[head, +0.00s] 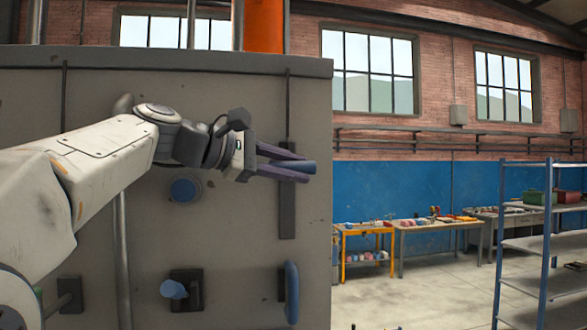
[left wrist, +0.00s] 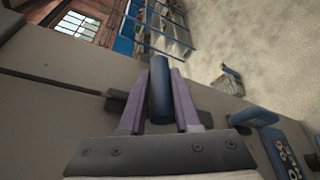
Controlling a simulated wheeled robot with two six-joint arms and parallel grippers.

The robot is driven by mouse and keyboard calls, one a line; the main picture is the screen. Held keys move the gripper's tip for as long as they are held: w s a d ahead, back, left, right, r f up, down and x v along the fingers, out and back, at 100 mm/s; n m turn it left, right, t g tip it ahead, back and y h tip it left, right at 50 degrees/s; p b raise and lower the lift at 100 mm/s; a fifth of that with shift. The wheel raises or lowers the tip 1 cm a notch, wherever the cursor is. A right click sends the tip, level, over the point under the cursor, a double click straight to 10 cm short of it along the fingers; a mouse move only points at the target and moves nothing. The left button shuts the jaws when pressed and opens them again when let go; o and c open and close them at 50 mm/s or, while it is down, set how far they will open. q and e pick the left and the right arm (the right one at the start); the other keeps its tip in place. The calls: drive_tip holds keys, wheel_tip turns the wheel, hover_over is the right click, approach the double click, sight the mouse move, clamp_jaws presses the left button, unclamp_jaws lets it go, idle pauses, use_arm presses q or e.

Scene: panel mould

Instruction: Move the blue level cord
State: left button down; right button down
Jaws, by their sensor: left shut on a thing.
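A blue round bar (head: 308,166), the likely blue level cord, sticks out in front of a dark vertical slot plate (head: 287,218) on the grey panel (head: 235,110). My left gripper (head: 300,171) reaches across from the left, its purple fingers shut on the bar. In the left wrist view the bar (left wrist: 159,92) lies between the two fingers (left wrist: 162,76), and its far end meets the panel side. The fingers hide part of the bar and of the slot. My right gripper is in neither view.
The panel also carries a blue round knob (head: 185,190), a blue lever (head: 173,289) on a dark plate, and a blue upright handle (head: 291,292) below the slot. Right of the panel is open floor, with a blue shelf rack (head: 546,230) and workbenches (head: 440,224) farther back.

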use_arm(q)
drive_tip(key=shift+r, duration=0.3)
drive_tip(key=c, duration=0.9)
unclamp_jaws()
drive_tip(key=shift+o, duration=1.3)
drive_tip(key=shift+f, duration=0.1)
drive_tip(key=b+v, duration=0.3)
drive_tip(key=v, duration=0.7)
drive_tip(key=shift+a, duration=0.25)
drive_tip(key=shift+s+d, duration=0.1)
drive_tip(key=shift+s, duration=0.05)
